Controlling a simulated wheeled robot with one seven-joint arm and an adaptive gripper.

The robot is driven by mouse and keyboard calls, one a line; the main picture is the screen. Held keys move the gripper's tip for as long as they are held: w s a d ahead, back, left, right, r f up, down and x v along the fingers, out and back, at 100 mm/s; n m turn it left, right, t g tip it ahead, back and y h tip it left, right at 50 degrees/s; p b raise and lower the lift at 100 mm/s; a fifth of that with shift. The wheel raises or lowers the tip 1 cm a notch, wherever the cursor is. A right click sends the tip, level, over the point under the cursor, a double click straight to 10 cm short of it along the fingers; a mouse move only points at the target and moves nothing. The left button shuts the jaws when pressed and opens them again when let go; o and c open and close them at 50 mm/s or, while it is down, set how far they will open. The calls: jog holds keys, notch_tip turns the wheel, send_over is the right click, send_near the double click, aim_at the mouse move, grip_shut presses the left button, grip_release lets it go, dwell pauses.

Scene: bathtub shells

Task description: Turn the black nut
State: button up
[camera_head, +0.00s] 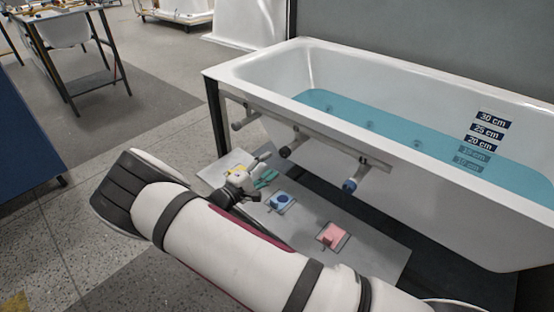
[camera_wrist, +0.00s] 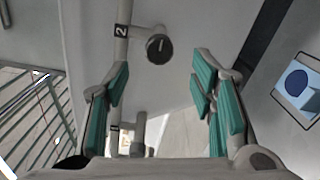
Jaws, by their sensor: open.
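The black nut (camera_head: 285,152) is on the end of the middle pipe stub below the near rim of the bathtub (camera_head: 400,150). In the wrist view the black nut (camera_wrist: 159,48) shows as a dark round cap beside a pale pipe labelled 2 (camera_wrist: 122,32). My gripper (camera_head: 266,169) is below and left of the nut in the head view. In the wrist view my gripper (camera_wrist: 161,72) is open, with its green-padded fingers wide apart. The nut lies ahead of the gap between them, touched by neither finger. Nothing is held.
A grey-ended stub (camera_head: 237,126) is left of the nut and a blue-ended stub (camera_head: 349,186) right. Below, a pale board (camera_head: 375,255) carries a blue piece (camera_head: 281,202) and a pink piece (camera_head: 333,236). The tub's dark leg (camera_head: 215,115) stands left. Open floor lies further left.

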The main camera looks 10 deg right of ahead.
jog(key=shift+v, duration=2.35)
jog(key=shift+r, duration=0.1)
jog(key=s+d+r+m+g+y, duration=0.35)
jog(key=s+d+r+g, duration=0.3)
jog(key=s+r, duration=0.3)
jog(key=s+d+r+m+g+y, duration=0.2)
jog(key=s+d+r+m+g, duration=0.35)
jog(key=s+d+r, duration=0.4)
jog(key=s+a+r+t+y, duration=0.1)
jog(key=s+a+r+y, duration=0.15)
jog(key=s, duration=0.65)
jog(key=s+a+r+y, duration=0.1)
jog(key=s+r+y, duration=0.2)
jog(key=s, duration=0.5)
jog(key=s+a+r+t+y, duration=0.1)
jog(key=s+r+y, duration=0.2)
jog(key=s, duration=0.6)
notch_tip(320, 180, up, 24)
jog(key=t+p, duration=0.3)
jog(key=p, duration=1.9)
jog(key=shift+a+m+t+y, duration=0.25)
jog(key=shift+m+t+y, duration=0.05)
